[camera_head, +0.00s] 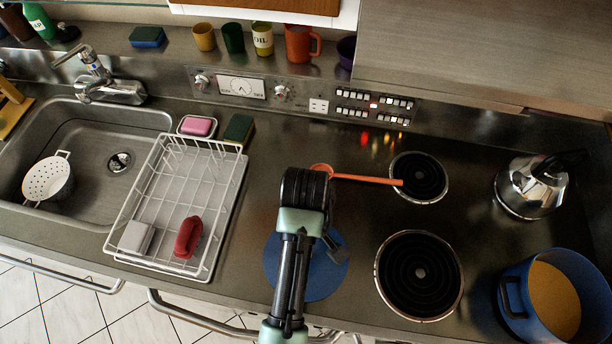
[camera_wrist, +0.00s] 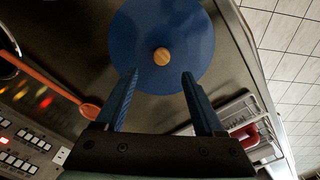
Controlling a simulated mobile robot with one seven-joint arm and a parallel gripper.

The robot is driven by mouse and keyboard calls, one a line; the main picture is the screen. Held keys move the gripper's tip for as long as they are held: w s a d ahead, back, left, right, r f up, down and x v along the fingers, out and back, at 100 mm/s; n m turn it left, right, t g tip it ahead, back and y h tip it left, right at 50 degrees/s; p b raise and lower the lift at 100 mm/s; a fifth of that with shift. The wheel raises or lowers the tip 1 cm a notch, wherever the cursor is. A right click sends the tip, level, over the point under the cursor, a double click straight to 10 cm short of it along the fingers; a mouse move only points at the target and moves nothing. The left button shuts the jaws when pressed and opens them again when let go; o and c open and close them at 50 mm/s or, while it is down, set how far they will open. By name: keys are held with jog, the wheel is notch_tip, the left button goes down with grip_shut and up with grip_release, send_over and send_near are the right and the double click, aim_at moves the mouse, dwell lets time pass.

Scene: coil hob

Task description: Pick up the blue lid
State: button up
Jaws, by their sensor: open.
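The blue lid (camera_head: 274,262) lies on the counter between the dish rack and the coil hob, partly hidden by my arm in the head view. In the wrist view the round blue lid (camera_wrist: 190,30) has a wooden knob (camera_wrist: 161,56) at its middle. My gripper (camera_wrist: 160,75) is open, with its two fingers apart and nothing between them. In the wrist view the knob shows beyond the gap between the fingertips. I cannot tell how high the fingers are above the lid.
An orange spoon (camera_head: 365,180) lies behind my arm and reaches onto the rear coil (camera_head: 418,177). The white dish rack (camera_head: 150,215) stands to the left. The front coil (camera_head: 419,275), a kettle (camera_head: 532,187) and a blue pot (camera_head: 515,318) are to the right.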

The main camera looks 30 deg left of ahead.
jog(key=shift+f, duration=0.75)
jog(key=f, duration=0.1)
jog(key=f+p, duration=0.1)
jog(key=f, duration=0.1)
jog(key=shift+s+d+f+p, duration=0.15)
jog(key=shift+s+f+p, duration=0.15)
jog(key=shift+f+p, duration=0.1)
jog(key=shift+f, duration=0.7)
jog(key=shift+c, duration=0.2)
grip_shut()
jog(key=shift+w, duration=0.1)
